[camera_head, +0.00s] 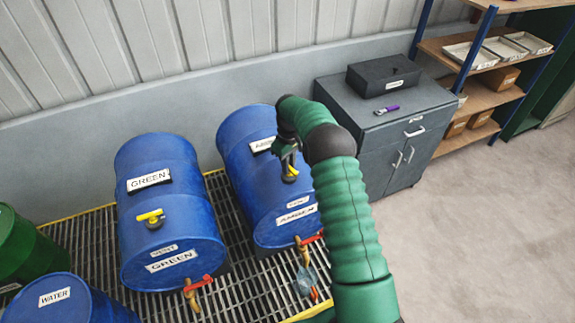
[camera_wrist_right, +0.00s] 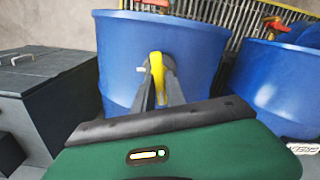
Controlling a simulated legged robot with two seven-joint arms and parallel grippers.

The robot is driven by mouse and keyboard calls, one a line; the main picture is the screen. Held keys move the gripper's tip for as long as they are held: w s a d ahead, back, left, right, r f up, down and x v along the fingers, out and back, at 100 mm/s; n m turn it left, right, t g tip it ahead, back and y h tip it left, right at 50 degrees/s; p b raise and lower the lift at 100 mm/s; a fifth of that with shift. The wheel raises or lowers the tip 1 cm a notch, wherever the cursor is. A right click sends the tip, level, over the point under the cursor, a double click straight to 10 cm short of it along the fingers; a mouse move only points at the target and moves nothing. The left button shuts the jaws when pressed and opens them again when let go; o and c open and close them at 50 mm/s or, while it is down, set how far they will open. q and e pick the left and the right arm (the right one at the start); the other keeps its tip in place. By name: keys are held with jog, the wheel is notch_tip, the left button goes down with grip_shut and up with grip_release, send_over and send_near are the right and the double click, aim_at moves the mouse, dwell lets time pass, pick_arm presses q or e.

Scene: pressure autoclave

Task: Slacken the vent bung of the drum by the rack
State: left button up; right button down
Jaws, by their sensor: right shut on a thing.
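The drum by the rack is a blue drum (camera_head: 240,175) lying on a grating, with a label that seems to read AMBER. It also fills the middle of the right wrist view (camera_wrist_right: 115,60). Its vent bung has a yellow handle (camera_wrist_right: 157,70), partly hidden by my fingers; a bit of it shows in the head view (camera_head: 291,178). My right gripper (camera_head: 288,168) reaches down to the drum and is shut on the yellow handle, with a finger on each side in the wrist view (camera_wrist_right: 160,88). My left gripper is not in view.
A similar blue drum labelled GREEN (camera_head: 165,205) lies to the left, with its own yellow bung handle (camera_head: 151,216). Red-handled taps (camera_head: 197,288) stick out at the front. A grey cabinet (camera_head: 385,130) and a shelf rack (camera_head: 485,95) stand right. Floor at right is clear.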

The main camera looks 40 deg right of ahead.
jog(key=shift+d+r+n, duration=0.15)
jog(key=shift+n, duration=0.5)
jog(key=shift+d+r+n, duration=0.1)
jog(key=shift+n, duration=0.55)
dwell(1.4)
jog(key=c, duration=1.4)
grip_release()
jog(key=shift+s, duration=0.1)
jog(key=shift+c, duration=0.2)
jog(key=shift+o, duration=0.4)
jog(key=shift+s+f, duration=0.1)
jog(key=shift+s, duration=0.05)
jog(key=shift+w+r, duration=0.2)
jog(key=shift+r, duration=0.1)
notch_tip(320, 180, up, 6)
jog(key=shift+r+b, duration=0.2)
jog(key=shift+b, duration=0.8)
notch_tip(320, 180, up, 10)
jog(key=shift+s+f, duration=0.15)
jog(key=shift+d, duration=0.1)
